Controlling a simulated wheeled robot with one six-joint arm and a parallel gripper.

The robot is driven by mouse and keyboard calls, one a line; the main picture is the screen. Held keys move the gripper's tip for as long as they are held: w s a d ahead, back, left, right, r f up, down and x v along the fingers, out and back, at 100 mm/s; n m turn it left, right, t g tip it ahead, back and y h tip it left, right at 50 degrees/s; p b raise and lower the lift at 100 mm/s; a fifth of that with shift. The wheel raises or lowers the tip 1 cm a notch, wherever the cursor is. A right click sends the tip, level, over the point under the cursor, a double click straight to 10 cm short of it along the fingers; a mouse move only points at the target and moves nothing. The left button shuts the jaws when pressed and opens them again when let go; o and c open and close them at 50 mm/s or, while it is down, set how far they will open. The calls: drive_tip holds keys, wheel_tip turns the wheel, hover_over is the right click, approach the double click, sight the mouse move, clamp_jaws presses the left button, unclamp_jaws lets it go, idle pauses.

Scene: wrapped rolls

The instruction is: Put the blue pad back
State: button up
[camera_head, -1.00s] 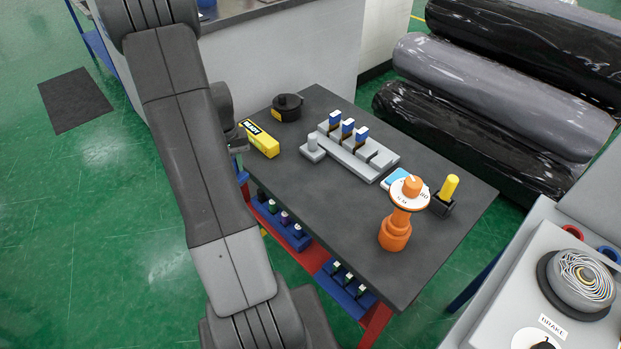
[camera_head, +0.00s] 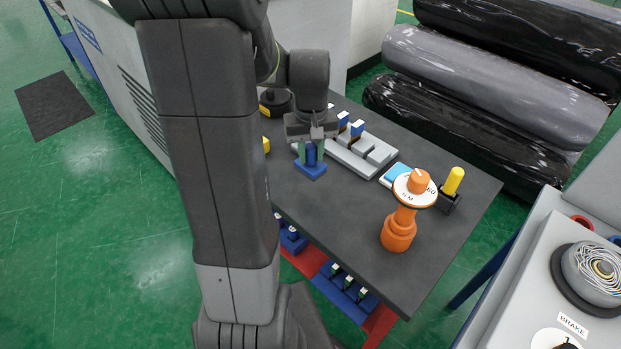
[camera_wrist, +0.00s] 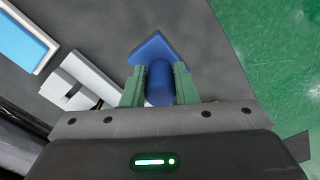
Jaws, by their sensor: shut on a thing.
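My gripper (camera_head: 311,152) is shut on the blue pad (camera_head: 311,172), which has a flat square base and an upright round handle. The fingers close on the handle, with the base below them. In the wrist view, the green fingers of my gripper (camera_wrist: 160,72) stand on both sides of the handle, and the pad's base (camera_wrist: 150,48) shows beyond. The pad is over the near left part of the dark table (camera_head: 350,225), beside the grey rack (camera_head: 370,158). I cannot tell whether its base touches the table.
An orange dial stand (camera_head: 398,232), a light-blue panel in a white frame (camera_head: 396,173) and a yellow-handled item (camera_head: 453,182) are to the right. A black round item (camera_head: 275,103) is behind. The front tabletop is clear.

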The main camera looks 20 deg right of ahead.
sight(311, 165)
drive_tip(key=shift+f, duration=3.35)
drive_tip(key=shift+f, duration=0.25)
drive_tip(key=o, duration=0.9)
drive_tip(key=shift+o, duration=0.2)
drive_tip(key=shift+r, duration=0.1)
wheel_tip(311, 165, up, 12)
drive_tip(key=shift+r, duration=0.15)
